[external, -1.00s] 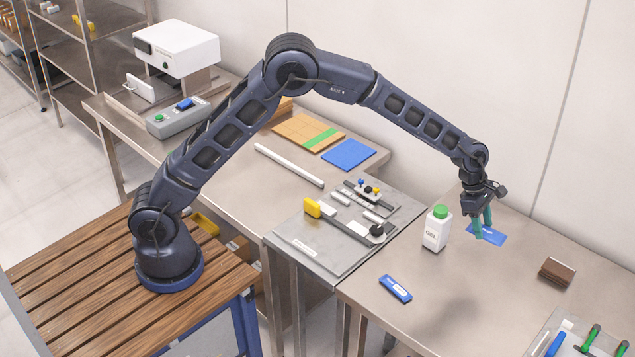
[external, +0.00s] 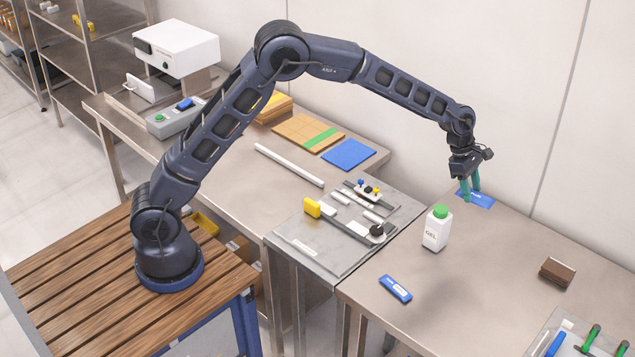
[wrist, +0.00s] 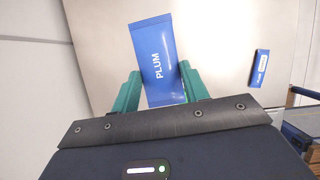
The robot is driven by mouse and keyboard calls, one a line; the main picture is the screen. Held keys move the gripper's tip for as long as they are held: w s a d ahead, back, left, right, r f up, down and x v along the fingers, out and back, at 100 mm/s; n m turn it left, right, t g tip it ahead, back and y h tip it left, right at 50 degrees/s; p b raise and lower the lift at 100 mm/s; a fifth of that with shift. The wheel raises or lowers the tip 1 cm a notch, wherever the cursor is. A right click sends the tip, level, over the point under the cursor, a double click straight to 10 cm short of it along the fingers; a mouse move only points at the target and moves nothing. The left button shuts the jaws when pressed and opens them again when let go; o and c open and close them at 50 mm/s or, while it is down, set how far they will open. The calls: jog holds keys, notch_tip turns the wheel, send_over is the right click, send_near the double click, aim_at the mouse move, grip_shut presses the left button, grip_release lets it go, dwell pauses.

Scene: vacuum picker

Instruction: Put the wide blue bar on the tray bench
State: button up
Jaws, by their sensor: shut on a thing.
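The wide blue bar (external: 481,198), marked PLUM, is held between my gripper's green fingers (external: 469,190). In the wrist view the bar (wrist: 157,62) sticks out past the fingers (wrist: 159,92), one on each side. It looks raised above the steel bench on the right (external: 455,300); the exact gap cannot be told. A tray (external: 550,325) holding tools lies at that bench's lower right. A second, narrower blue bar (external: 395,288) lies flat near the front edge; it also shows in the wrist view (wrist: 260,68).
A white GEL bottle (external: 437,230) with green cap stands below my gripper in the picture. A brown block (external: 557,272) lies to the right. A grey plate with a fixture (external: 300,248) is left of the bench. The left bench carries a blue mat (external: 349,155).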

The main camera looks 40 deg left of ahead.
jog(key=w+a, duration=0.7)
jog(key=a, duration=0.6)
jog(key=w+a+f, duration=0.1)
jog(key=w+a, duration=0.2)
jog(key=a, duration=1.9)
jog(key=w+a, duration=0.3)
jog(key=a, duration=1.8)
jog(key=s+a, duration=0.4)
jog(key=a, duration=0.8)
jog(key=s+a, duration=0.4)
jog(key=a, duration=0.8)
jog(key=s+a+m, duration=0.1)
jog(key=s+a, duration=0.8)
jog(key=a, duration=0.3)
jog(key=s+a, duration=0.9)
jog(key=a, duration=0.2)
notch_tip(320, 180, down, 20)
jog(key=shift+w+a+f, duration=0.1)
jog(key=shift+a+f, duration=0.05)
jog(key=shift+f, duration=0.1)
